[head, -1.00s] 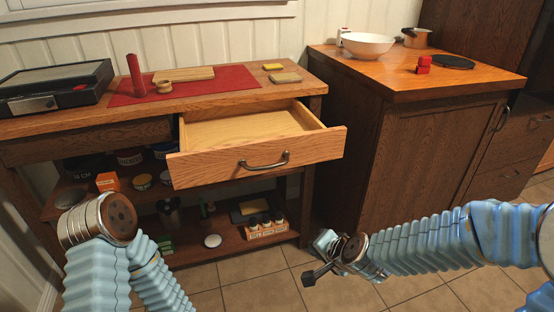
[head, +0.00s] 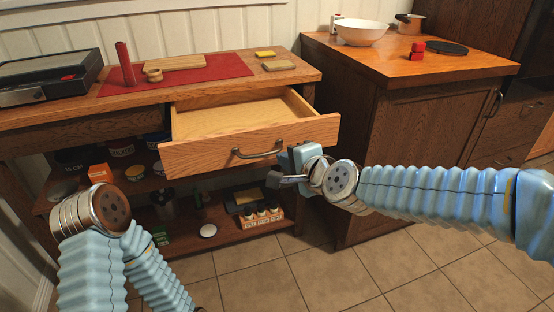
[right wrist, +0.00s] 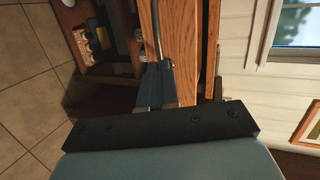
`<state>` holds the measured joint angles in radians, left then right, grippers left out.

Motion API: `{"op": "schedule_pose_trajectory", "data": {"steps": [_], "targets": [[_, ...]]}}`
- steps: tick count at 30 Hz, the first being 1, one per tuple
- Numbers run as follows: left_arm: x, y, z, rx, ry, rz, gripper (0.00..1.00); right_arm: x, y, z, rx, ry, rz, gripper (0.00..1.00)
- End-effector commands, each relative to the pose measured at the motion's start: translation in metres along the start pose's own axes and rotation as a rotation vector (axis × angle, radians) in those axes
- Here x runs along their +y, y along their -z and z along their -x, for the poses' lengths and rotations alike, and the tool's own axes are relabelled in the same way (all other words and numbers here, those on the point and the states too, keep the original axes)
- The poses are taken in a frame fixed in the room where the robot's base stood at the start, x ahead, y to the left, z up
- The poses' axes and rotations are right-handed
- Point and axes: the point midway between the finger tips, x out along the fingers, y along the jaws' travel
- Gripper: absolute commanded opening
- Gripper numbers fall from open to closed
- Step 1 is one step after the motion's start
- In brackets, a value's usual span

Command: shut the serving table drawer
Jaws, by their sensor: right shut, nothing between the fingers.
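The serving table drawer (head: 194,155) is pulled out and stands open under the tabletop. Its inside looks empty. Its front has a dark metal handle (head: 258,150). My right gripper (head: 291,160) is shut and empty, near the right part of the drawer front, just right of the handle. In the right wrist view the shut fingers (right wrist: 155,84) point at the wooden drawer front (right wrist: 183,45), close to the handle (right wrist: 157,25). I cannot tell whether they touch it. Of my left arm only links show at the lower left; its gripper is not in view.
The serving table top (head: 215,90) holds a red mat (head: 205,86), a dark appliance (head: 45,78), a pepper mill (head: 125,64) and small boards. Shelves below hold jars and boxes. A cabinet (head: 420,125) with a white bowl (head: 361,33) stands to the right. The tiled floor in front is clear.

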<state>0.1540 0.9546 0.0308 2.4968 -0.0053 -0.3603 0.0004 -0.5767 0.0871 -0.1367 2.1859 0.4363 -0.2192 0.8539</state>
Motion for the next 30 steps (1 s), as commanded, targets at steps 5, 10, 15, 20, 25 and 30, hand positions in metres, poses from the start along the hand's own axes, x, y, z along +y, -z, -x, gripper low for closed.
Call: {"op": "schedule_pose_trajectory", "data": {"steps": [5, 10, 15, 20, 25, 30], "targets": [[-0.003, 0.0, -0.006, 0.001, 0.001, 0.001, 0.8, 0.002, 0.0, -0.031, 0.001, -0.002, 0.0, 0.0], [-0.003, 0.0, -0.006, 0.001, 0.001, 0.001, 0.8, 0.0, 0.0, -0.045, 0.0, -0.001, 0.0, 0.0], [-0.003, 0.0, -0.006, 0.001, 0.001, 0.001, 0.8, 0.0, 0.0, -0.049, 0.0, 0.0, 0.0, 0.0], [-0.003, 0.0, -0.006, 0.001, 0.001, 0.001, 0.8, 0.0, 0.0, -0.049, 0.0, 0.0, 0.0, 0.0], [-0.003, 0.0, -0.007, 0.001, 0.001, 0.001, 0.8, 0.0, 0.001, -0.05, 0.0, -0.001, 0.0, 0.0], [-0.004, 0.0, -0.009, 0.001, 0.001, 0.001, 0.8, -0.002, 0.002, -0.058, 0.001, -0.001, -0.001, 0.0]]}}
